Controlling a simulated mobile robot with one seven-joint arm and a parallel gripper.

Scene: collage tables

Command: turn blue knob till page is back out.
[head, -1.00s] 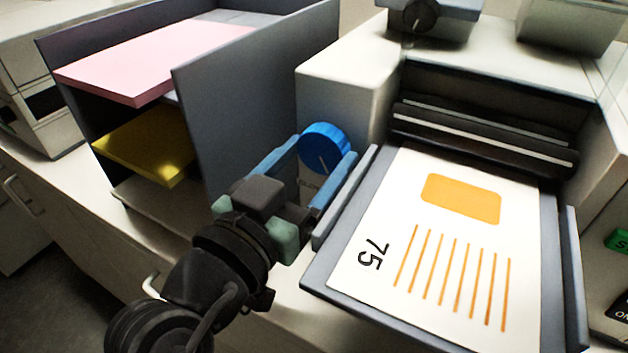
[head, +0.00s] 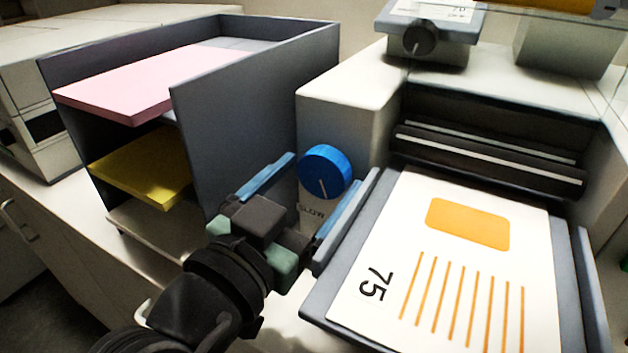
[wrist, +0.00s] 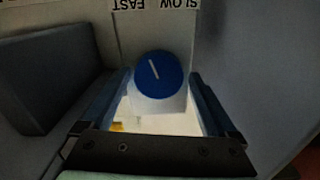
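The blue knob (head: 326,172) is on the front of the white machine, left of the rollers, with a white pointer line and the word "SLOW" below it. It also shows in the wrist view (wrist: 159,75), between and beyond the fingers. My gripper (head: 306,190) is open and empty, its two blue fingers spread wide, short of the knob and apart from it. The white page (head: 462,265), with an orange block, orange stripes and "75", lies on the grey tray (head: 322,312) in front of the dark rollers (head: 490,158). Its top edge is clear of the rollers.
A grey shelf unit (head: 240,110) holding pink sheets (head: 150,85) and yellow sheets (head: 145,178) stands close to the left of my gripper. The tray's raised side wall (head: 345,222) is close on the right. A black knob (head: 419,40) sits higher on the machine.

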